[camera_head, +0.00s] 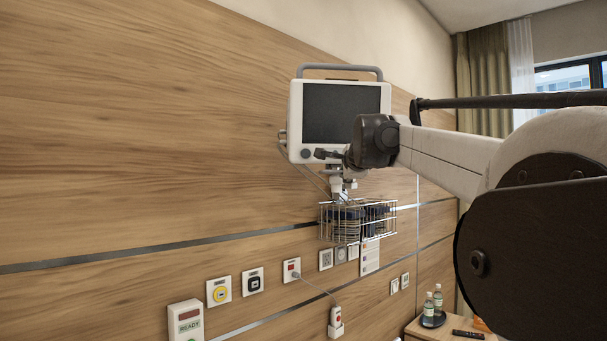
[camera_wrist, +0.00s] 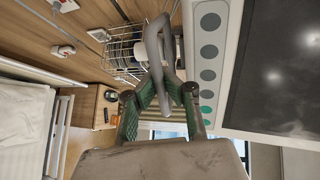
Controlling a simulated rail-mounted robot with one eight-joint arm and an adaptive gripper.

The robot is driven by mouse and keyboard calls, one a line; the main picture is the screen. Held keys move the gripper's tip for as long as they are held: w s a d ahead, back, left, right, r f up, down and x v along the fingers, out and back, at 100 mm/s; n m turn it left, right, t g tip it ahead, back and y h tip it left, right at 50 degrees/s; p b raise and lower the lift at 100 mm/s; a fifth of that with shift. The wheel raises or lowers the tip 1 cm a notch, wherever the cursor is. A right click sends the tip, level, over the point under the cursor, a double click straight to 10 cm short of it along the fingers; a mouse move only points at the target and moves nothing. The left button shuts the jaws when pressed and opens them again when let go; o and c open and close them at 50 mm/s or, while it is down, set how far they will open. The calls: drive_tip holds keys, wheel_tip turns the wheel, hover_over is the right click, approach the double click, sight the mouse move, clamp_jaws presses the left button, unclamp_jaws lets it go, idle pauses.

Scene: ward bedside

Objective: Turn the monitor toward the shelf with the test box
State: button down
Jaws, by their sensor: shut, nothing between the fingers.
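The white monitor (camera_head: 341,110) with a dark screen and a top handle is mounted at the wall, screen facing the head camera. In the wrist view its front with a row of round buttons (camera_wrist: 208,52) fills the right side. My gripper (camera_head: 324,154) is in front of the monitor's lower edge, pointing left. In the wrist view my gripper (camera_wrist: 164,78) has its fingers brought together, with nothing seen held. Contact with the monitor cannot be told. A white box marked READY (camera_head: 187,322) is cut off at the lower left; whether it is the test box, and any shelf under it, cannot be told.
A wire basket (camera_head: 329,226) with dark items hangs below the monitor. Cables run at the monitor's left side. Sockets and switches (camera_head: 219,291) line the wall. A bedside table (camera_head: 415,329) with bottles stands at lower right. The wall left of the monitor is clear.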

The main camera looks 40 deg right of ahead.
drive_tip(key=c, duration=2.5)
unclamp_jaws()
drive_tip(key=o, duration=0.7)
drive_tip(key=shift+a, duration=0.1)
drive_tip(key=v, duration=0.7)
drive_tip(key=shift+s, duration=0.25)
